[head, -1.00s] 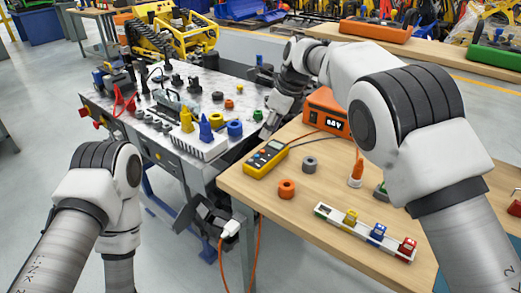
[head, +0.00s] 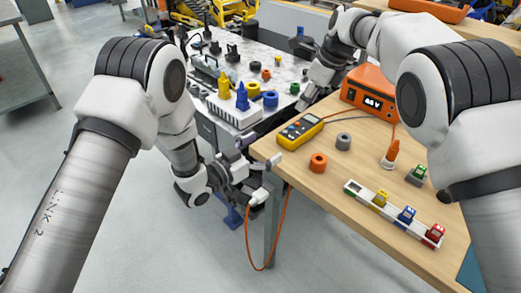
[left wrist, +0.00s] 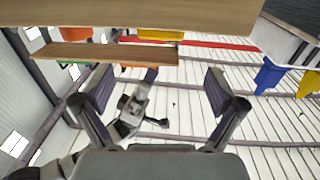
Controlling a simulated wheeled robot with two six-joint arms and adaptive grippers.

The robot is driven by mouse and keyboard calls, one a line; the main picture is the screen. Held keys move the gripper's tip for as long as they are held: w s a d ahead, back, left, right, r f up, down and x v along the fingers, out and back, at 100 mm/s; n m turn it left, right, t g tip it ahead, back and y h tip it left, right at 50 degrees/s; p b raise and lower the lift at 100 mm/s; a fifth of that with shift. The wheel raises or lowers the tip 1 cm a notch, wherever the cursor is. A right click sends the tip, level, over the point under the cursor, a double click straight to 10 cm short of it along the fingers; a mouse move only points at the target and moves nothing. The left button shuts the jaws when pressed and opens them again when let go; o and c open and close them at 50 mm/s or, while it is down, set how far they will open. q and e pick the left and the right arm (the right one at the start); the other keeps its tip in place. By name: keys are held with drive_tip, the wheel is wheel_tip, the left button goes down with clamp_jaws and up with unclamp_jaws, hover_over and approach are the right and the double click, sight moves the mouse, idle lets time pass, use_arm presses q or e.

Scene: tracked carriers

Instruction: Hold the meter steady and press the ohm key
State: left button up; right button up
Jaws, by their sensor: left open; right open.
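The yellow meter (head: 301,128) lies on the wooden bench near its left edge, in the head view. Its keys are too small to read, so I cannot pick out the ohm key. My left gripper (head: 261,152) is open and empty at the bench's near left corner, short of the meter. The left wrist view shows its spread fingers (left wrist: 160,88) with nothing between them. In that upside-down view a yellow strip (left wrist: 160,37), probably the meter, shows beyond the bench edge. My right gripper (head: 302,103) is open, just behind the meter; its fingertips are hard to make out.
An orange ring (head: 318,162) and a grey ring (head: 343,141) stand right of the meter. An orange display box (head: 369,95) is behind. A white strip with coloured blocks (head: 393,216) lies at the front. An orange cable (head: 248,255) hangs below the bench corner.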

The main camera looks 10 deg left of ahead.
sight(291, 128)
use_arm(q)
drive_tip(key=x, duration=0.6)
drive_tip(key=shift+w+d+f, duration=0.1)
drive_tip(key=shift+w+d, duration=0.1)
drive_tip(key=shift+w, duration=0.15)
drive_tip(key=c, duration=1.6)
drive_tip(key=shift+o, duration=0.2)
use_arm(e)
clamp_jaws()
